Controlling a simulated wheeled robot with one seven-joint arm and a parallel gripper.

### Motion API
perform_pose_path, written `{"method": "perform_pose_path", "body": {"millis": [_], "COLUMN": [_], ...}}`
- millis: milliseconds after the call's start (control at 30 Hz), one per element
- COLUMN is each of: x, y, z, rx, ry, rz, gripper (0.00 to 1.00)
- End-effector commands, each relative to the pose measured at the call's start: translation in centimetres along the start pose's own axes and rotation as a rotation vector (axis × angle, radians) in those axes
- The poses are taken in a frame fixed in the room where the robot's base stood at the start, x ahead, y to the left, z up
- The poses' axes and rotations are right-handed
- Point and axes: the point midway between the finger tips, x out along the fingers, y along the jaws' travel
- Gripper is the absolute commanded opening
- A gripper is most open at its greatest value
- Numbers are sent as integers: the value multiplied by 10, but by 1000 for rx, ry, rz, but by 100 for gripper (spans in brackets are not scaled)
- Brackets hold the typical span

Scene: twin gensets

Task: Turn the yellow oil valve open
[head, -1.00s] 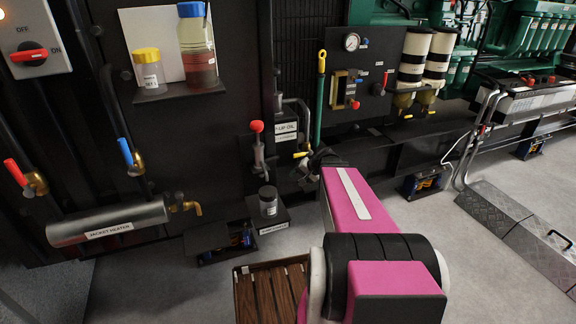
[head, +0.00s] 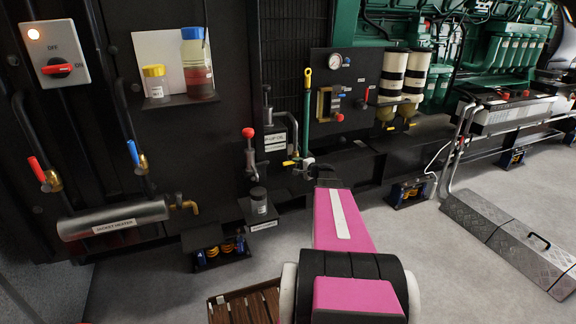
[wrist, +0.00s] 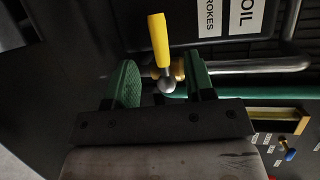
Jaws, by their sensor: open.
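The yellow oil valve's lever (wrist: 159,40) stands almost upright in the wrist view, with a round metal end at its base. A brass body and a grey pipe lie behind it. In the head view the yellow lever (head: 289,163) is small, by the "oil" label, just left of my gripper (head: 307,165). My gripper (wrist: 163,83) is open, with a green-padded finger on each side of the lever's base. The lever's yellow part extends past the fingertips. I cannot tell whether either finger touches it. My pink arm hides part of the floor and lower panel.
A red-knobbed hand pump (head: 249,150) and a dark-lidded jar (head: 258,200) stand left of the valve. A green pipe (head: 307,115) rises right behind it. A gauge panel (head: 345,95) is further right. A wooden slatted item (head: 245,305) lies low in front.

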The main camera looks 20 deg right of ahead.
Motion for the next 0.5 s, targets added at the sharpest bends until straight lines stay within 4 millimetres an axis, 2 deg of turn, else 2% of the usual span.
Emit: {"method": "perform_pose_path", "body": {"millis": [33, 200, 500], "x": [12, 39, 59], "y": [0, 1, 0], "z": [-2, -1, 0], "rx": [0, -1, -1], "ry": [-1, -2, -1], "rz": [0, 1, 1], "gripper": [49, 49, 49]}}
